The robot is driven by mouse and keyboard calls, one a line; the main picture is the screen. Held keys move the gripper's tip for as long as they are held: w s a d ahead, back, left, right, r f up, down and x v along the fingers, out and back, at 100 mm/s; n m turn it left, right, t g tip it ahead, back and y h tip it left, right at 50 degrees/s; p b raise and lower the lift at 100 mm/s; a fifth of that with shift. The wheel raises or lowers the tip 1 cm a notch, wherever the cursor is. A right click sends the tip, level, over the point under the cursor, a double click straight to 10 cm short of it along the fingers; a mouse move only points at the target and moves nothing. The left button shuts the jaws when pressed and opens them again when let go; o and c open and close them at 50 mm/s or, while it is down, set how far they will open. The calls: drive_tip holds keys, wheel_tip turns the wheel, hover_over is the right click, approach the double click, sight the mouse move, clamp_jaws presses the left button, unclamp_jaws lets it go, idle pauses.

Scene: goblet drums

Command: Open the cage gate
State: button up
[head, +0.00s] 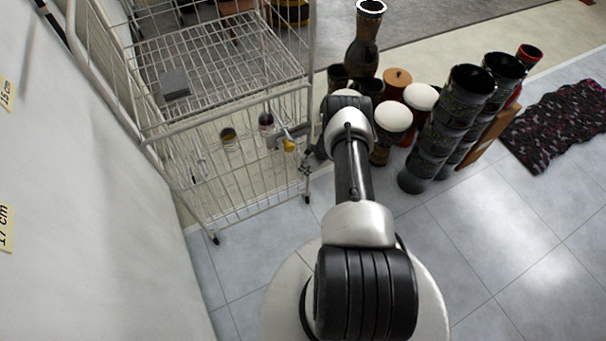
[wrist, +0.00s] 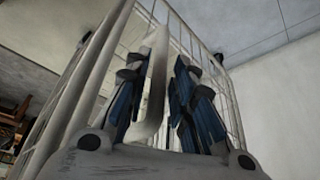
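The cage (head: 160,130) is a white wire enclosure at the upper left of the head view. Its barred front side, which looks like the gate (head: 226,115), faces me and appears closed. The cage bars (wrist: 95,75) rise just beyond.
Several goblet drums (head: 393,115) and tall dark drums (head: 440,125) stand close to the right of the cage. A patterned rug (head: 555,120) lies at the far right. A white wall or panel (head: 90,230) is on the left. The tiled floor (head: 490,230) in front is clear.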

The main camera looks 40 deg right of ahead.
drive_tip(key=b+x, duration=0.2)
drive_tip(key=x, duration=0.2)
drive_tip(key=shift+w+f, duration=0.1)
drive_tip(key=shift+f, duration=0.1)
drive_tip(key=shift+c, duration=0.2)
clamp_jaws()
